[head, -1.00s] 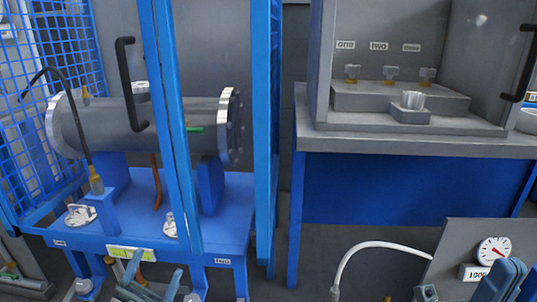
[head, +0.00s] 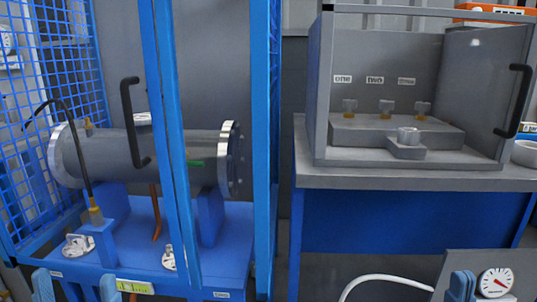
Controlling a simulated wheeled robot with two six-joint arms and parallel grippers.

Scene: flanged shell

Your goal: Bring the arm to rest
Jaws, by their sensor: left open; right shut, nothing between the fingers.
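My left gripper (head: 77,287) shows at the bottom left edge of the head view. Its two blue fingers stand well apart with nothing between them, in front of the blue bench (head: 222,268). My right gripper (head: 462,286) shows at the bottom right, its blue fingers together and empty, just left of the round gauge (head: 496,282). Both arms are mostly cut off below the frame. The grey flanged shell (head: 150,155) lies horizontally on the blue bench, behind a blue frame post that hides part of it.
A blue mesh guard (head: 75,75) and posts with a black handle (head: 135,122) enclose the shell. To the right, a grey table (head: 400,178) carries a cabinet with several small knobbed fittings. A white hose (head: 385,280) arcs low between the grippers.

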